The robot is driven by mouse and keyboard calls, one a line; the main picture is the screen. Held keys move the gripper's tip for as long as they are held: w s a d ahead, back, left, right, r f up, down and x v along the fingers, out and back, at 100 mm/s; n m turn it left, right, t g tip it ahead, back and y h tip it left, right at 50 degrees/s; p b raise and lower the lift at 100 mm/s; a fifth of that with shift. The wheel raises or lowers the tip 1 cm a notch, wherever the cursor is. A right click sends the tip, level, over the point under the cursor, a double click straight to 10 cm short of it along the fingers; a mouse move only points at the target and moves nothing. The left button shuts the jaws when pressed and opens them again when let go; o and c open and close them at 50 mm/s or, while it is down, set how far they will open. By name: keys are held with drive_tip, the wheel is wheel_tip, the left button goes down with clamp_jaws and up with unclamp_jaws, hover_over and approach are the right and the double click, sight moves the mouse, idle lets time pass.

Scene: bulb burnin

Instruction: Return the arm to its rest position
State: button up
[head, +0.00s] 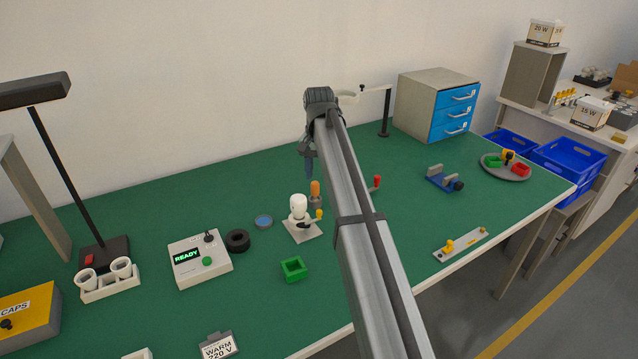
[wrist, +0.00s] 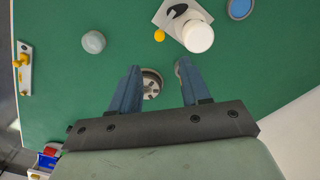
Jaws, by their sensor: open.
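My gripper (head: 308,170) hangs fingers-down over the green table in the head view, above and behind a white bulb (head: 298,207). In the wrist view my gripper (wrist: 156,70) is open, with a clear gap between its two blue fingers. A round grey piece with holes (wrist: 151,84) shows below, partly hidden by the left finger; I cannot tell its height. The white bulb (wrist: 198,36) stands beyond the fingertips, apart from them. It stands on a pale plate (head: 304,233) with a yellow knob. My arm stretches from the lower right.
An orange-topped piece (head: 315,189) stands near the bulb. A tester reading READY (head: 200,261), a black ring (head: 237,240) and a green square holder (head: 293,269) are nearby. A blue-drawer cabinet (head: 436,104) and thin black stand (head: 385,118) are behind right. A lamp (head: 68,170) stands left.

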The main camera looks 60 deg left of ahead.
drive_tip(key=shift+r, duration=0.45)
idle(0.3)
